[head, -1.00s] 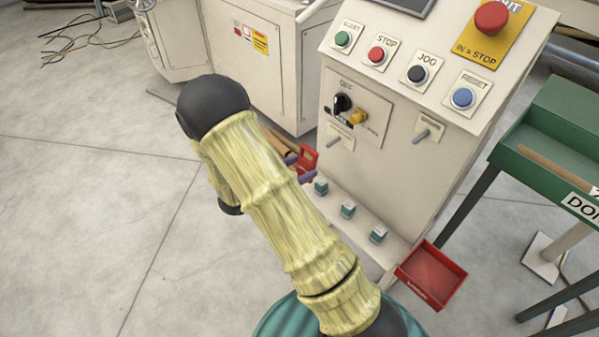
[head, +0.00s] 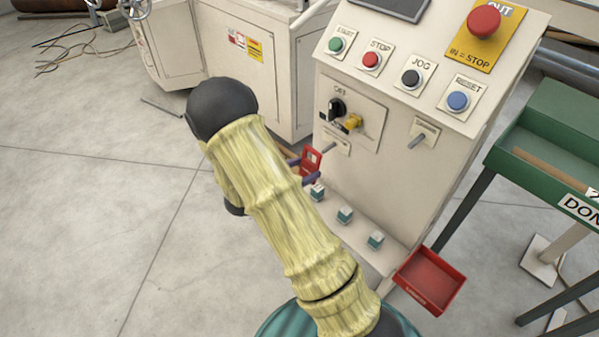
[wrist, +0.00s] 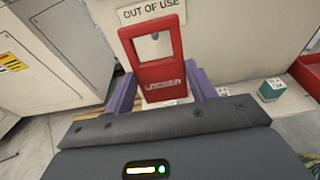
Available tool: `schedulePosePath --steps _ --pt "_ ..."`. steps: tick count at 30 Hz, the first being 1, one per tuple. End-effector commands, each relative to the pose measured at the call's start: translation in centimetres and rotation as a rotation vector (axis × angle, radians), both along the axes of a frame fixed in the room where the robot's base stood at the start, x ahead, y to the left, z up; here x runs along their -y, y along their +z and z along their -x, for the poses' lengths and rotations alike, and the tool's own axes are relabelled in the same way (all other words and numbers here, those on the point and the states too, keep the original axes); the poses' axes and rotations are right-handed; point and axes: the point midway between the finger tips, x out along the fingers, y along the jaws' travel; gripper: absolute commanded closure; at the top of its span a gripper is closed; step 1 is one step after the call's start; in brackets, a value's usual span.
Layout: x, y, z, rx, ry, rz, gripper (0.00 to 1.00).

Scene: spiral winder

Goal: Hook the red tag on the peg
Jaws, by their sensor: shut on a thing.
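The red tag (head: 312,160) is a flat red piece with an opening near its top. It stands roughly upright in front of the cream control cabinet. My gripper (wrist: 164,84) is shut on its lower part, with a purple finger on each side. The grey peg (head: 329,148) sticks out from the cabinet at a small label plate, close to the tag's upper right edge in the head view. In the wrist view a small grey spot shows within the tag's opening, below the "OUT OF USE" label (wrist: 152,13). I cannot tell whether the peg is through the opening.
The cabinet (head: 385,190) carries a black and yellow switch and another grey peg (head: 417,140) to the right. Several small teal-and-white boxes (head: 345,215) stand along its foot. A red bin (head: 432,278) is at the lower right, beside a green table (head: 545,150).

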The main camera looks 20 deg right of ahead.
Motion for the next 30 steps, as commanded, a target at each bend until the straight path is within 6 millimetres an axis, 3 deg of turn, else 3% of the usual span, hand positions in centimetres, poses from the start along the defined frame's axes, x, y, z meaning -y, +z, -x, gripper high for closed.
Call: schedulePosePath --steps 30 --pt "4.7 -0.4 -1.6 0.001 -0.002 0.001 0.67"
